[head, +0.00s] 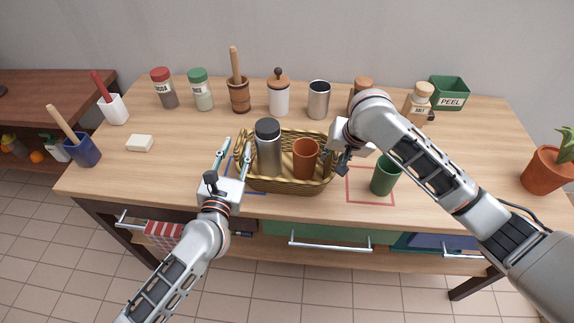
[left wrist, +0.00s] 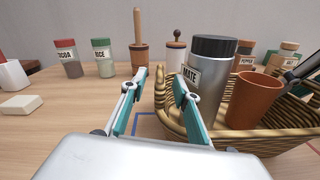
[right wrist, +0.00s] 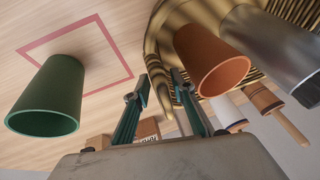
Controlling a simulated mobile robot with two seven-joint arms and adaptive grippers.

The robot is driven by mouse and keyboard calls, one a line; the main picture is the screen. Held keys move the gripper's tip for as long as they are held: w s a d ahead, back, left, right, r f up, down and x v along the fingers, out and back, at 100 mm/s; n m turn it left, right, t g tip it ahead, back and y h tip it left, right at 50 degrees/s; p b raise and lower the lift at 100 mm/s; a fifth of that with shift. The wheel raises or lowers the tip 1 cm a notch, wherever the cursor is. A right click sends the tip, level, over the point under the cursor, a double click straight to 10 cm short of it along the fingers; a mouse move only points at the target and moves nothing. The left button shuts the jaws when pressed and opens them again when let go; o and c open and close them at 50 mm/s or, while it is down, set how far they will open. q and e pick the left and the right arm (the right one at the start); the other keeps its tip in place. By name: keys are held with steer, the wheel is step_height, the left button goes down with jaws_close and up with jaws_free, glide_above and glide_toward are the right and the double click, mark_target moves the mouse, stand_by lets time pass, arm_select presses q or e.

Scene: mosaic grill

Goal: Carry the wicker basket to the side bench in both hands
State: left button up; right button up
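The wicker basket (head: 290,186) stands on the table's middle, holding a steel flask (head: 269,150) with a dark lid, labelled MATE in the left wrist view, and a terracotta cup (head: 305,160). My left gripper (head: 235,151) is open at the basket's left end; in the left wrist view the end handle (left wrist: 160,90) shows between its apart fingers. My right gripper (head: 343,160) is at the right end; in the right wrist view its fingers are apart with the other handle (right wrist: 160,75) between them. Contact cannot be told. The side bench (head: 40,88) is reddish-brown wood at far left.
Jars, a mortar (head: 239,95) and a green PEEL box (head: 449,92) line the back. A white block (head: 140,143) and blue pot (head: 82,150) stand left. A plant pot (head: 547,170) is right.

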arm_select(q)
steer(key=shift+w, duration=0.5)
arm_select(e)
steer(key=shift+x, duration=0.85)
arm_select(q)
jaws_close()
arm_select(e)
jaws_close()
steer(key=shift+r, duration=0.1)
